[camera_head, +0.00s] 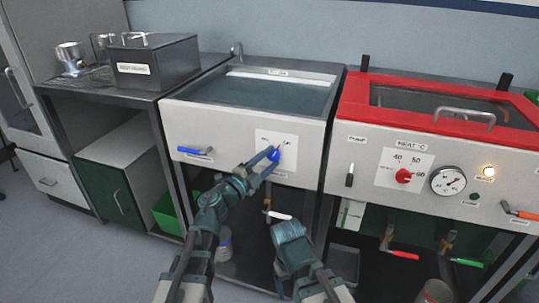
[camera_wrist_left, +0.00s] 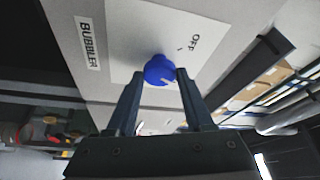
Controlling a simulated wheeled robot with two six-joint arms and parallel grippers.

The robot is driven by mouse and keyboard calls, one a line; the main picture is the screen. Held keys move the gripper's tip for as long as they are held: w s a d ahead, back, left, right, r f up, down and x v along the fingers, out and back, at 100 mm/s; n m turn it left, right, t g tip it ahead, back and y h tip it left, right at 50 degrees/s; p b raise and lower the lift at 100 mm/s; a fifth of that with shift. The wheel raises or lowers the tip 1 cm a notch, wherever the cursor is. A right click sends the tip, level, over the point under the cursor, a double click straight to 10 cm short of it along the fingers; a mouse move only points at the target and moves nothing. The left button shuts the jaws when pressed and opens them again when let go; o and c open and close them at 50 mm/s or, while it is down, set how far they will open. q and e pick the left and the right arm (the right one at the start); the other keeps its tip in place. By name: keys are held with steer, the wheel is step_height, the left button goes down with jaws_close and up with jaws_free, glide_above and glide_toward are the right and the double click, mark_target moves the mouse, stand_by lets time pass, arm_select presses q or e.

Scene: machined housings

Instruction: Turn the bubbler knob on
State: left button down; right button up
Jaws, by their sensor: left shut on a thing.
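The blue bubbler knob (camera_head: 272,154) sits on a white label plate (camera_head: 288,140) on the front panel of the water-filled tank. In the left wrist view the blue knob (camera_wrist_left: 160,70) is between the fingers of my left gripper (camera_wrist_left: 158,85), with a white mark on its face. "OFF" and "BUBBLER" labels show beside it there. My left gripper (camera_head: 270,155) is shut on the knob. My right gripper (camera_head: 285,232) is low, in front of the space under the tank, apart from the panel; its fingers cannot be made out.
A blue lever (camera_head: 195,151) is left on the same panel. The red-rimmed heated tank (camera_head: 440,108) stands right, with a red knob (camera_head: 403,175) and gauge (camera_head: 448,180). A white-handled valve (camera_head: 278,215) is below the tank. A dark box (camera_head: 153,60) stands on the left bench.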

arm_select(q)
steer(key=shift+r+m+g+p, duration=0.15)
steer(key=shift+m+g+p, duration=0.55)
steer(key=shift+m+p, duration=0.8)
steer(key=shift+m+b, duration=0.3)
steer(key=shift+m, duration=0.2)
steer(key=shift+c, duration=1.4)
jaws_free()
steer(key=shift+s+y, duration=0.15)
steer(key=shift+y, duration=0.15)
